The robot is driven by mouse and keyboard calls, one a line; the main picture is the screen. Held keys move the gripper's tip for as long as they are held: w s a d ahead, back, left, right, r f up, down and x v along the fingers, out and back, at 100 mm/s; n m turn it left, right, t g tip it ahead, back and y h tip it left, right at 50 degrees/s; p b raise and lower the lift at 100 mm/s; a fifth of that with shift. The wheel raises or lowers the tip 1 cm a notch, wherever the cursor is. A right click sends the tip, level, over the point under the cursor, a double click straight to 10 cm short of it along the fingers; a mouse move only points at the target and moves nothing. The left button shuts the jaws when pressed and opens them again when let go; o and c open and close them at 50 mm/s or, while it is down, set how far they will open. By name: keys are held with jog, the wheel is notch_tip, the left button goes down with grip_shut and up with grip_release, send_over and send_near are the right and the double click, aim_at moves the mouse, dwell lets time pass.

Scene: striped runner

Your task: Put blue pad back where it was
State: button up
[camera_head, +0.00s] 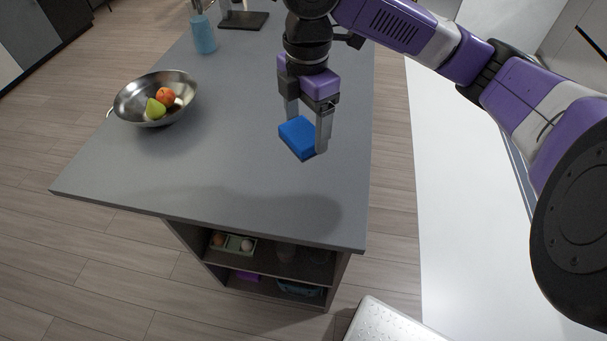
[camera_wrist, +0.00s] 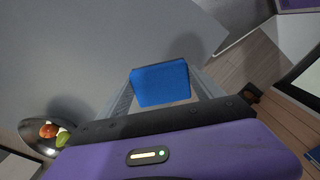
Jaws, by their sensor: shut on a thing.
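The blue pad (camera_head: 298,138) is a small blue block held between the two fingers of my gripper (camera_head: 306,130). In the head view it is over the grey counter (camera_head: 230,165), near its right edge; whether it touches the top is hard to tell. In the wrist view the pad (camera_wrist: 160,83) sits between the fingertips, with its broad face toward the camera and the grey counter top behind it.
A metal bowl (camera_head: 128,108) with an orange fruit and a green fruit stands on the counter at left. A blue bottle (camera_head: 204,36) stands farther back. Open shelves (camera_head: 268,262) below hold an egg tray and other items. A white counter (camera_head: 450,220) lies to the right across a floor gap.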

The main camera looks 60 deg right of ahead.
notch_tip(320, 180, down, 16)
jog(key=shift+f+p, duration=0.15)
jog(key=shift+p, duration=0.25)
jog(key=shift+f, duration=0.1)
jog(key=shift+f, duration=0.15)
jog(key=o, duration=1.3)
